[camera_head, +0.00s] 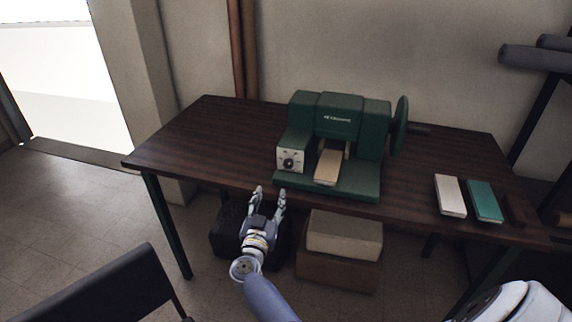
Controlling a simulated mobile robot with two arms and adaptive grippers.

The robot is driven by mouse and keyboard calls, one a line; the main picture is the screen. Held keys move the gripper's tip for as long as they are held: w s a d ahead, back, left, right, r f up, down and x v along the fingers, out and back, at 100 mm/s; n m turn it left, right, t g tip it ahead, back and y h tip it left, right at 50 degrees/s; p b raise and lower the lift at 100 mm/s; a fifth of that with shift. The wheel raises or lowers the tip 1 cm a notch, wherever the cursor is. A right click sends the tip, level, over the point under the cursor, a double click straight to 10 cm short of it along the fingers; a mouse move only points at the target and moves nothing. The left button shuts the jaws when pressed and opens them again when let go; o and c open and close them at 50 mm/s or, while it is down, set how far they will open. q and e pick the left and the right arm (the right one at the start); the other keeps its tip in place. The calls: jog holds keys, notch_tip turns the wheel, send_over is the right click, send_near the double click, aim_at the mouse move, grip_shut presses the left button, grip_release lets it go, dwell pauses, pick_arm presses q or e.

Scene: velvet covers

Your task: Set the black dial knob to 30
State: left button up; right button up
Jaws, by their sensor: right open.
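The black dial knob (288,163) is on a pale panel (298,155) on the front left of a green machine (334,118). The machine stands on a dark wooden table (185,137). The knob's setting is too small to read. My right gripper (269,192) is open and empty, its two fingers pointing up the picture, just below the knob in the view and apart from it. My left gripper is not in view.
A handwheel (399,121) is on the machine's right side. A white box (450,196) and a teal box (485,201) lie at the table's right. Boxes (345,234) sit below the table. A black chair (105,290) is at the lower left. The left tabletop is clear.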

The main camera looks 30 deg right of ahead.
aim_at(288, 165)
jog(key=shift+m+g+h, duration=0.6)
jog(key=shift+m+g, duration=0.2)
jog(key=shift+g, duration=0.1)
jog(key=w+d+r, duration=0.1)
jog(key=d, duration=0.2)
jog(key=w+d+r, duration=0.1)
jog(key=w+d, duration=0.1)
jog(key=d, duration=0.1)
jog(key=w+d+r, duration=0.1)
jog(key=w+d, duration=0.1)
jog(key=shift+w+d, duration=0.25)
jog(key=shift+d, duration=0.15)
jog(key=shift+x, duration=0.8)
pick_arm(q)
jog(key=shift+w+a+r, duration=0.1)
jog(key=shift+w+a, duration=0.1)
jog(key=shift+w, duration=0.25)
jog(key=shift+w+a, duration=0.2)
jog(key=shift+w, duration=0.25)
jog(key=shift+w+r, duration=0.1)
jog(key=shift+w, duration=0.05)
pick_arm(e)
jog(key=c, duration=1.1)
